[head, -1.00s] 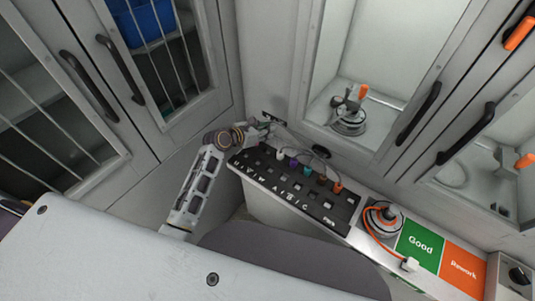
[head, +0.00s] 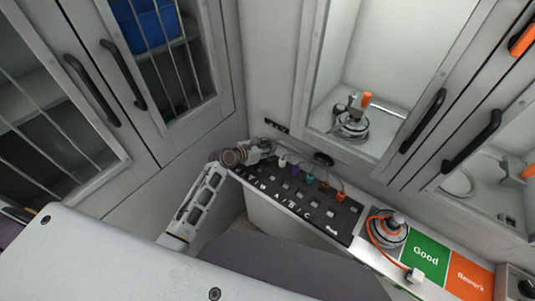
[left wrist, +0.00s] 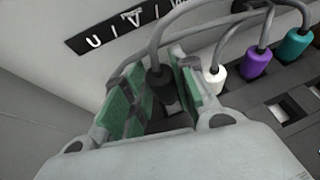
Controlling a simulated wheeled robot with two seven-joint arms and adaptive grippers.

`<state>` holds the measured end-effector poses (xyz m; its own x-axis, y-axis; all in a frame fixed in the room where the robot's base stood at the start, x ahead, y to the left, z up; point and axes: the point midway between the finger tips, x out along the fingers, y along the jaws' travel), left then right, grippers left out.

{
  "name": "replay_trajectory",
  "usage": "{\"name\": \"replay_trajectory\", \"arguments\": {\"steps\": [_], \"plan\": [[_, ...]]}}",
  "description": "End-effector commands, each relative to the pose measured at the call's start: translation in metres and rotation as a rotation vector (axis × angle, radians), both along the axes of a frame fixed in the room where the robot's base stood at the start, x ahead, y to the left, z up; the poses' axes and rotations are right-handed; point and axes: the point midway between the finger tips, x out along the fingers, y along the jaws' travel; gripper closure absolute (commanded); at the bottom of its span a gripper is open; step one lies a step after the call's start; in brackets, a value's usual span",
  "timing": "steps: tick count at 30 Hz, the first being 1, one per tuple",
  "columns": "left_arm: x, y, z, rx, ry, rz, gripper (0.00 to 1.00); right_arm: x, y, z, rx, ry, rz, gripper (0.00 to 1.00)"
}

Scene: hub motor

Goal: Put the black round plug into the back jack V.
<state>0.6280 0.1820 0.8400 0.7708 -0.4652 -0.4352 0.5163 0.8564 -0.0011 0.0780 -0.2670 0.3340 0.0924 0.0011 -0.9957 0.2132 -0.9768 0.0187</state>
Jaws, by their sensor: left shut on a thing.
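My left gripper (head: 268,146) is at the back left end of the black jack board (head: 327,212). In the left wrist view its green-padded fingers are shut on the black round plug (left wrist: 162,84), with a grey cable rising from its top. The plug looks roughly upright above the board, just left of the white plug (left wrist: 215,77). Whether its tip is inside a jack cannot be told. Back jack V is not clearly visible; my fingers cover that end of the board. My right gripper is not in view.
White, purple (left wrist: 257,62) and teal (left wrist: 296,45) plugs stand close by, with an orange plug (head: 341,196) farther right. A black label strip (left wrist: 125,22) is on the wall behind. A hub motor (head: 388,228) stands right of the board, beside the green Good area (head: 424,257).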

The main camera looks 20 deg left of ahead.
Motion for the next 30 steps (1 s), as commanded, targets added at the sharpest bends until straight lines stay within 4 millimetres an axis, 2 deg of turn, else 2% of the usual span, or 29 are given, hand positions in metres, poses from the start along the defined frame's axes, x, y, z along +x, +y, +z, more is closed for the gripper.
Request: {"name": "replay_trajectory", "arguments": {"steps": [5, 15, 29, 30], "plan": [[0.0, 0.0, -0.005, 0.001, 0.001, 0.0, 0.98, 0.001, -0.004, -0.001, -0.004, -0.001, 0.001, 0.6], [0.0, 0.0, -0.036, 0.001, 0.001, 0.0, 0.98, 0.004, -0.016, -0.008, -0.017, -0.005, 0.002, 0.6], [0.0, 0.001, -0.04, 0.0, 0.0, 0.001, 0.98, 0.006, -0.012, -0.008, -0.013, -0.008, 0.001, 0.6], [0.0, 0.001, -0.04, 0.0, 0.001, 0.001, 0.69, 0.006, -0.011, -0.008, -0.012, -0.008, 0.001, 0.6]]}}
